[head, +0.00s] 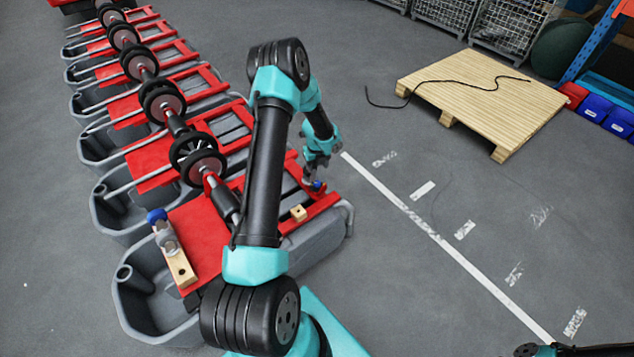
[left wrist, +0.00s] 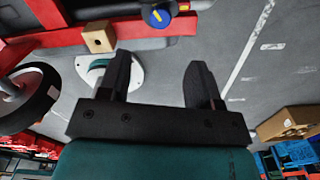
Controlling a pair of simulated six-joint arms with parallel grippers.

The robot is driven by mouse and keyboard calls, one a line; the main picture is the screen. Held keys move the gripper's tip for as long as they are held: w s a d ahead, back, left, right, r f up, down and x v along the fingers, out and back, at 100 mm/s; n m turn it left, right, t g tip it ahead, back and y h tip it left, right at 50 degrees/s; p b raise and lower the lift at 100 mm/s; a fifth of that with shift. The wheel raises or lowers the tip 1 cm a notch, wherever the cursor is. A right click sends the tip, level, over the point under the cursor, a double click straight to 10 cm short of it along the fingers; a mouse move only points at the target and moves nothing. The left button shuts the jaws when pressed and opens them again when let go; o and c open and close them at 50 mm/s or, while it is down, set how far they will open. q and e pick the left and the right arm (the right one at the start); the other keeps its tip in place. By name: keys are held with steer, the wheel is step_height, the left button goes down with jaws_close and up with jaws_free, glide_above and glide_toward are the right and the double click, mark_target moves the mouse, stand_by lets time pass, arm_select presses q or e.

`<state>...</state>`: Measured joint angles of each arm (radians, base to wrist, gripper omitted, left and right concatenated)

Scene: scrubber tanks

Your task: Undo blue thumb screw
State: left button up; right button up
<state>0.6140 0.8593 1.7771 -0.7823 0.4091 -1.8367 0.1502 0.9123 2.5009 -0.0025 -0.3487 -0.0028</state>
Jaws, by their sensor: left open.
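One blue thumb screw (head: 319,186) sits at the right end of the nearest tank's red frame (head: 201,237). My left gripper (head: 311,176) is right by this screw in the head view. In the left wrist view, the blue screw head (left wrist: 157,16) with a yellow mark lies beyond and between the fingers. My left gripper (left wrist: 160,82) is open, with nothing between its fingers. A second blue thumb screw (head: 156,215) stands on a grey fitting at the frame's left end.
A row of grey tanks (head: 135,281) with black rollers (head: 196,158) runs to the back left. A wooden pallet (head: 482,91) with a black cable lies at right. The floor between is clear.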

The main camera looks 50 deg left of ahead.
mark_target(317, 183)
arm_select(q)
step_height(317, 183, down, 11)
steer(key=shift+r, duration=0.1)
stand_by(0.3)
steer(key=shift+c, duration=0.3)
steer(key=c, duration=0.9)
steer(key=shift+n, duration=0.5)
steer(key=n, duration=0.3)
steer(key=shift+n, duration=1.9)
